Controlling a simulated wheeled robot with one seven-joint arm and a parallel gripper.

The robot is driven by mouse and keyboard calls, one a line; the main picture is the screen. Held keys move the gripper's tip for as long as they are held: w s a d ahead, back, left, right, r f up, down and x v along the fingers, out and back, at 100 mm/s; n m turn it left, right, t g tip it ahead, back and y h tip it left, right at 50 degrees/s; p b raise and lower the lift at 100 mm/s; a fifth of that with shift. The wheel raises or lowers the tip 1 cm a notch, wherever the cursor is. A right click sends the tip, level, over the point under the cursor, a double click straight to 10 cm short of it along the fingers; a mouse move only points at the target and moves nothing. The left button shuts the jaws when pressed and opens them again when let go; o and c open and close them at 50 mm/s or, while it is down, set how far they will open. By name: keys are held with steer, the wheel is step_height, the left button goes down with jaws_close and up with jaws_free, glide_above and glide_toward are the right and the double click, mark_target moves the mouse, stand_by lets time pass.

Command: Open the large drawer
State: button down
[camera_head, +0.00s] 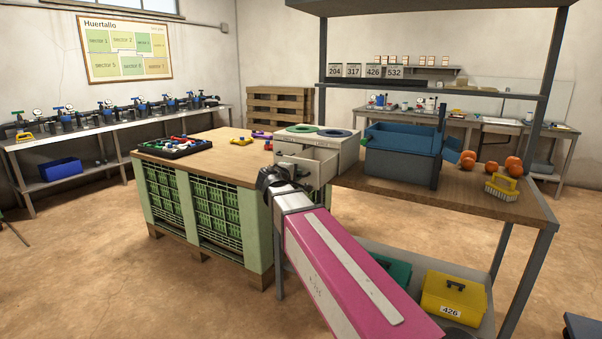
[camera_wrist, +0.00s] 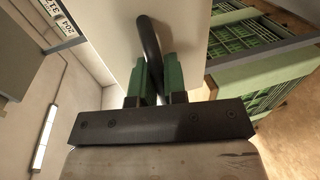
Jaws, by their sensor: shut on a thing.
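The cream drawer unit (camera_head: 345,153) stands on the wooden-topped bench, with a green ring and a dark ring on top. Its large drawer (camera_head: 318,164) is partly pulled out toward me, and some of its inside shows. In the wrist view the pale drawer front (camera_wrist: 185,35) carries a dark curved handle (camera_wrist: 149,40). My gripper (camera_wrist: 153,80) has its green fingers shut on this handle, one on each side. In the head view my wrist hides the fingers and the handle.
A blue crate (camera_head: 402,165) stands right of the drawer unit, with orange round things (camera_head: 513,166) and a yellow brush (camera_head: 501,187) beyond it. A black tray of parts (camera_head: 175,147) lies at the left on the wooden top. Open floor lies at the left.

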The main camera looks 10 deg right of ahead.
steer(key=shift+s+a, duration=0.2)
steer(key=shift+s, duration=0.05)
steer(key=c, duration=1.2)
jaws_free()
steer(key=v, duration=1.1)
steer(key=shift+w, duration=0.1)
